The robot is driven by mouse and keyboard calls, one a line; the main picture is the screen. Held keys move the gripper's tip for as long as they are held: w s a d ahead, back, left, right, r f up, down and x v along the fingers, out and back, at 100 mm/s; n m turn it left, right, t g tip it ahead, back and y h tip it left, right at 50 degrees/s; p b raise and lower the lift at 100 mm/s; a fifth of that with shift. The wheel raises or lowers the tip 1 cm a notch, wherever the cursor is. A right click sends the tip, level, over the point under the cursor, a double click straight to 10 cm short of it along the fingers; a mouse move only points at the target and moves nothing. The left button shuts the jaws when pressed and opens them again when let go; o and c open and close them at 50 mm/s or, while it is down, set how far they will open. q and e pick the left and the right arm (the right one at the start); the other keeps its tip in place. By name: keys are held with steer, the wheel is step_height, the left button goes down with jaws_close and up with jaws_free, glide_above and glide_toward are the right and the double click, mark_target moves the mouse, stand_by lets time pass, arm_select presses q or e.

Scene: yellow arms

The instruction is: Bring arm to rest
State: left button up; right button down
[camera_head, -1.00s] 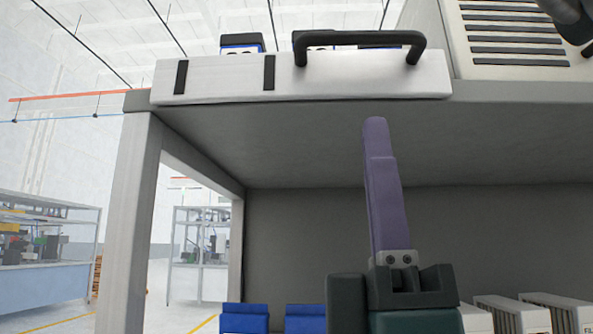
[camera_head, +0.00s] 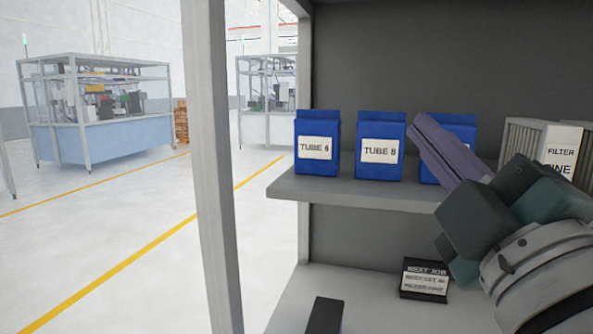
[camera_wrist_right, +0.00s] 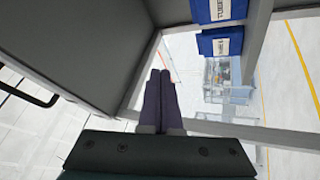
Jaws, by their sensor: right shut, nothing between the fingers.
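My right gripper (camera_head: 445,150) comes in from the right in the head view, its purple fingers pointing up and left in front of the shelf. In the right wrist view the two purple fingers (camera_wrist_right: 158,92) lie side by side, closed, with nothing between them. The fingers overlap part of the rightmost blue packet (camera_head: 462,130) in the head view; whether they touch it cannot be told. My left gripper is in neither view.
Blue packets labelled TUBE 6 (camera_head: 317,145) and TUBE 8 (camera_head: 380,147) stand on the grey shelf (camera_head: 340,190), with filter boxes (camera_head: 545,150) to the right. A NEXT JOB sign (camera_head: 425,279) stands below. A grey post (camera_head: 210,170) is at left, with open floor beyond.

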steer(key=s+d+f+m+g, duration=0.1)
steer(key=s+f+m+g, duration=0.25)
steer(key=f, duration=0.25)
steer(key=s+d+f+m+g+h, duration=0.1)
steer(key=s+f+m+g, duration=0.1)
steer(key=s+f+g, duration=0.3)
steer(key=s+d+f+m+g, duration=0.1)
steer(key=f+m+g, duration=0.2)
steer(key=f, duration=0.5)
steer(key=s+d+f+m+g+h, duration=0.1)
steer(key=s+f+m+g, duration=0.15)
steer(key=s, duration=0.35)
steer(key=s+d+f+m+g, duration=0.2)
steer(key=s+f+g, duration=0.15)
steer(key=s, duration=0.25)
step_height(320, 180, up, 30)
steer(key=s+g+p, duration=0.1)
steer(key=s+p, duration=0.1)
steer(key=p, duration=2.8)
steer(key=shift+s+d+r+m+h, duration=0.2)
steer(key=shift+s+m+h, duration=0.1)
steer(key=shift+m, duration=0.1)
